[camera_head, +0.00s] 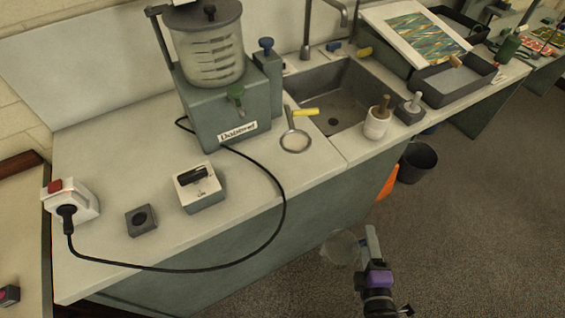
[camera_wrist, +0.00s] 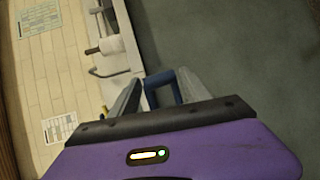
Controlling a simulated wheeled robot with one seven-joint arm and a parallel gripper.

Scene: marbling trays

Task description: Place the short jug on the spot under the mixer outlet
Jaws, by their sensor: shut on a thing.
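The mixer (camera_head: 228,112) stands on the counter, with a clear ribbed tank (camera_head: 212,55) on a grey-green base. My gripper (camera_head: 371,243) is out over the floor, in front of and below the counter. It is shut on a clear, faint jug (camera_head: 341,249), apart from the counter. In the wrist view, a blue handle (camera_wrist: 161,88) sits between the fingers; the jug's body is hard to make out there.
A black cable (camera_head: 284,195) loops across the counter front from a white socket box (camera_head: 83,203). A bucket (camera_head: 418,162) stands on the floor.

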